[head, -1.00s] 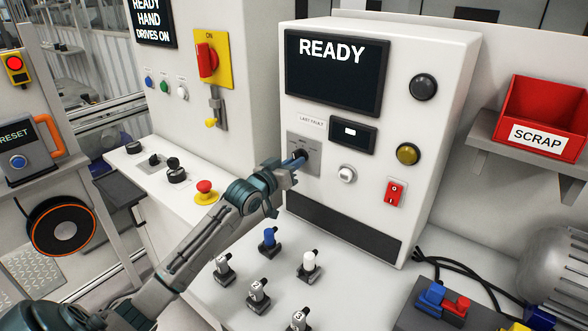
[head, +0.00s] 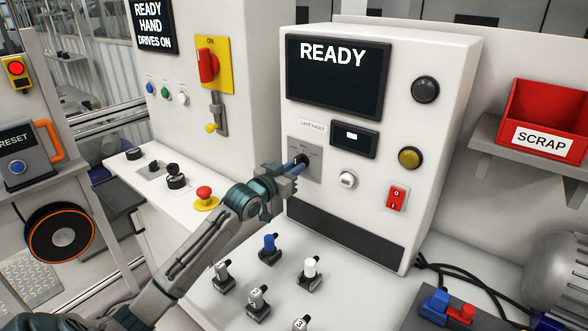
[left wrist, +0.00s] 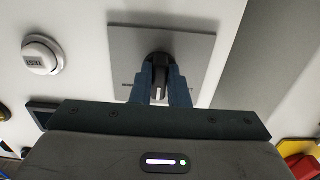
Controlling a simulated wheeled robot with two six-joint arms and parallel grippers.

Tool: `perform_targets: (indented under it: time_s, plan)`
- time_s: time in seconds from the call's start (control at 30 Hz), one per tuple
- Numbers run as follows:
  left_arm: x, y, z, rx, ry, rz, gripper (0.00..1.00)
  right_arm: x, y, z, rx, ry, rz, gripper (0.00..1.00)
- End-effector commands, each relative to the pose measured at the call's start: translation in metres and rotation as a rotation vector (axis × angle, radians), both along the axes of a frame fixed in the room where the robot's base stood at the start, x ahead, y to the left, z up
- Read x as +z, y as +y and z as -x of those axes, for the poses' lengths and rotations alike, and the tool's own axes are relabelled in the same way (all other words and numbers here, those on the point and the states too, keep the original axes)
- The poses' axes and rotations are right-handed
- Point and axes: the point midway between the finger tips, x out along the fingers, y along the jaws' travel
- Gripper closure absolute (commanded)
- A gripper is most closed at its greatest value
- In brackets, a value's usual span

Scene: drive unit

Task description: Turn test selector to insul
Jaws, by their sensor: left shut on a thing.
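The test selector is a black rotary knob (left wrist: 161,73) on a grey square plate (head: 310,172) on the front of the white test cabinet. My left gripper (head: 298,165) reaches the knob from the left and is shut on it. In the left wrist view its two blue-grey fingers (left wrist: 161,88) sit on either side of the knob, which has a pale pointer line. The plate's position labels are too small or covered to read. My right gripper is not in view.
The cabinet has a READY screen (head: 335,78), a white TEST button (head: 348,179) and a red rocker switch (head: 397,197). Several upright plug-like parts, one blue-topped (head: 269,246), stand on the bench below. A red emergency button (head: 204,193) is left of the arm.

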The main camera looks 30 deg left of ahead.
Motion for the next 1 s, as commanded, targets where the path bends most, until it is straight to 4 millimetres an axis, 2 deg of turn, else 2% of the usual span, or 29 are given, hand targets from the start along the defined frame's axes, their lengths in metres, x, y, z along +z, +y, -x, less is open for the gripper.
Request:
perform_targets:
  time_s: [0.03,0.1,0.13,0.47,0.57,1.0]
  plan:
    - [-0.001,0.0,0.0,0.0,0.002,0.001,0.8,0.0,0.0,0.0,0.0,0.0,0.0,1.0]
    - [-0.001,0.0,0.0,0.0,0.002,0.001,0.66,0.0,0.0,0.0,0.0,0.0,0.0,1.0]
    - [-0.001,0.0,0.0,0.0,0.002,0.001,0.64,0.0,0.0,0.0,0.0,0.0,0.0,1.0]
    - [-0.001,0.001,0.003,0.001,0.002,-0.001,0.64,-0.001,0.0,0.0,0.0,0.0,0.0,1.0]
    - [-0.002,0.002,0.011,0.001,0.002,-0.005,0.64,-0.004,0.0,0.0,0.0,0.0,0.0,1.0]
    - [-0.003,0.007,0.073,0.002,0.004,-0.008,0.64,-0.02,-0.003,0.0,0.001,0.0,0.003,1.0]
